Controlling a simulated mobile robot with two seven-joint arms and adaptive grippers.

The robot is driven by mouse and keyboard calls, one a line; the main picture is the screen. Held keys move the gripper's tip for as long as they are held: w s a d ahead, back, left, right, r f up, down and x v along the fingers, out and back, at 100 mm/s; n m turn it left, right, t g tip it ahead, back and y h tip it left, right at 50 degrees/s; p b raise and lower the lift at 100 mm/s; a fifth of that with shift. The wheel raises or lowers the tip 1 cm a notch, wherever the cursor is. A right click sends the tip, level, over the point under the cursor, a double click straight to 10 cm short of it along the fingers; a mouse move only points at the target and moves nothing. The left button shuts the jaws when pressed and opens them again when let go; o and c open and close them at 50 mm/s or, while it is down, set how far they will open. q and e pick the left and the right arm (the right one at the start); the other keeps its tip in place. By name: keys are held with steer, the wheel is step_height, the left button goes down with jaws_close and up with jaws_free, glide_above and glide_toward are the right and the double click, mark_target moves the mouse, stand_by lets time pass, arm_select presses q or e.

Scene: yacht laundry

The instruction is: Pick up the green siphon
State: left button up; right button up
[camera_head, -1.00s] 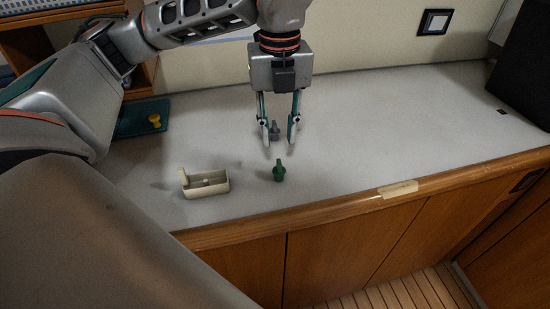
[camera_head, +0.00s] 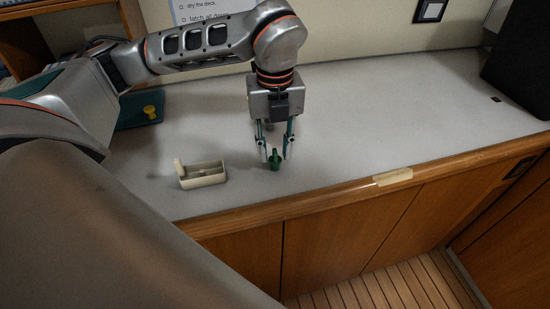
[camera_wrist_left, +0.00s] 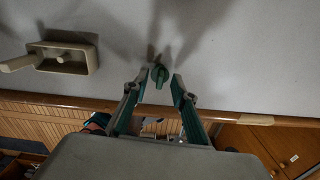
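The green siphon (camera_head: 275,160) stands upright on the grey counter, near its front edge. In the left wrist view the siphon (camera_wrist_left: 159,75) shows at the fingertips, roughly midway between them. My left gripper (camera_head: 274,157) points down and is open, with one finger on each side of the siphon. In the left wrist view its fingers (camera_wrist_left: 159,78) are apart, and I see no clear contact with the siphon. My right gripper is not in view.
A beige open box (camera_head: 203,182) with an upright post lies left of the siphon. A teal tray (camera_head: 138,121) with a yellow piece (camera_head: 150,111) lies at the back left. A dark box (camera_head: 520,68) stands at the far right. The counter's right half is mostly clear.

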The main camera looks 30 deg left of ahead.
arm_select(q)
jaws_close()
steer(key=shift+r, duration=0.15)
